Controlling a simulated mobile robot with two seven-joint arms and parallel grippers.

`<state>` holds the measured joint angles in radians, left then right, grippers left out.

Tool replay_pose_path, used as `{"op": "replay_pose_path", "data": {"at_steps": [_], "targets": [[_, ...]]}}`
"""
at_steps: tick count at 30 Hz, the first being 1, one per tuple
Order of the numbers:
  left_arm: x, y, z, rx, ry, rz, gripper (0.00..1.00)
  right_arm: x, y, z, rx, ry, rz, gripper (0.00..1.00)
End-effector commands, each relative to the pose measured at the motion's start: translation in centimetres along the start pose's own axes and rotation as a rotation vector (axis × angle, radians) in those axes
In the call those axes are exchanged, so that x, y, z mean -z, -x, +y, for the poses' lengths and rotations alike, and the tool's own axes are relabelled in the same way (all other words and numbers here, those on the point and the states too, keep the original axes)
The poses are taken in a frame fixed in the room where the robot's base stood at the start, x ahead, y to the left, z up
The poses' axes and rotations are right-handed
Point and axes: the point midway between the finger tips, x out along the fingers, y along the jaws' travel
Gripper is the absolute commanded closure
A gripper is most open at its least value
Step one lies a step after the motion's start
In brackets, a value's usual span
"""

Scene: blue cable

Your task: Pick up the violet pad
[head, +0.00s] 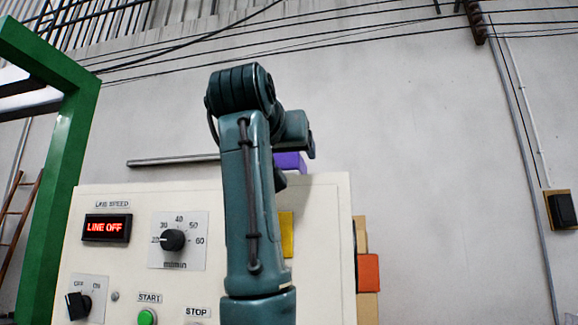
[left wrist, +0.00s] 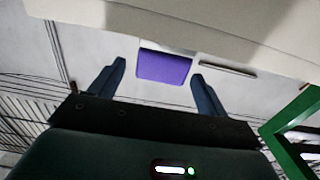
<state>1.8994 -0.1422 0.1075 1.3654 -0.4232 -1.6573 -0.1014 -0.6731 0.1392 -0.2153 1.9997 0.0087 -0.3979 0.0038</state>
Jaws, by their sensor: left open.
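The violet pad (head: 290,161) shows in part in the head view, at the top edge of the cream control panel, partly hidden by my left arm. In the left wrist view the violet pad (left wrist: 164,66) is a flat violet block seen between my two fingers, with a gap on each side. My left gripper (left wrist: 158,71) is open and empty. In the head view only part of my left gripper (head: 309,146) shows, just above the pad. I cannot tell how far the fingertips are from the pad. My right gripper is in neither view.
The cream control panel (head: 135,265) has a red "LINE OFF" display (head: 107,228), a black dial (head: 172,240) and a green start button (head: 147,317). A grey rod (head: 172,160) lies along its top. A green frame (head: 60,170) stands left. An orange block (head: 368,273) is at the right.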

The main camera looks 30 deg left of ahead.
Motion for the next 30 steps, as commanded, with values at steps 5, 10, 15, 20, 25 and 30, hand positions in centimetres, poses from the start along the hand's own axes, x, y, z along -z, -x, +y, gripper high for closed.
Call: {"op": "replay_pose_path", "data": {"at_steps": [5,10,15,20,25,30], "targets": [[0.1,-2.3,0.0,0.0,0.001,-0.005,0.24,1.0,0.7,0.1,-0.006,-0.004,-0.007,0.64],[-0.1,-4.6,0.0,0.001,0.001,-0.003,0.24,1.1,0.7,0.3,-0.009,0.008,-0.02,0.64],[-0.3,-5.2,0.0,0.001,0.001,0.0,0.24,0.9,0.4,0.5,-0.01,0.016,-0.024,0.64],[-0.3,-5.2,0.0,0.001,0.001,0.0,0.24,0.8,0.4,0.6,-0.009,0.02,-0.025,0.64],[-0.3,-5.1,0.0,0.001,0.001,0.0,0.38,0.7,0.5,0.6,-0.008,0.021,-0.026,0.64],[-0.3,-5.1,0.0,0.0,0.001,0.0,0.52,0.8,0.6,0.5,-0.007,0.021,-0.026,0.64]]}}
